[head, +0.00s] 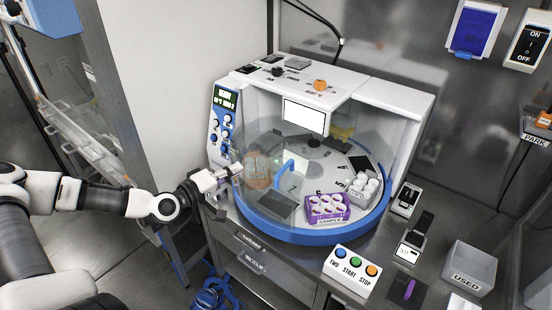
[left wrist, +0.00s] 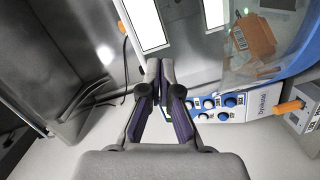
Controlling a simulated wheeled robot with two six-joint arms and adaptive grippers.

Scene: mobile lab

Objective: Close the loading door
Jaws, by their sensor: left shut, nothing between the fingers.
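The machine (head: 385,95) is white with a blue base ring and a round turntable inside. A clear curved panel, which looks like the loading door (head: 262,150), covers the left front of the chamber and carries a blue handle (head: 284,172). The front right of the chamber looks uncovered. My left gripper (head: 238,170) is shut and empty at the machine's left front, close to the panel's left side; I cannot tell whether it touches. In the left wrist view its fingertips (left wrist: 160,68) are together, and clear curved plastic (left wrist: 240,70) shows to their right. My right gripper is not in view.
A purple sample rack (head: 327,208) and a white rack (head: 360,190) sit on the turntable. A button box (head: 350,272) stands in front, a bin marked USED (head: 468,268) at right. A control panel (head: 224,120) is on the machine's left side.

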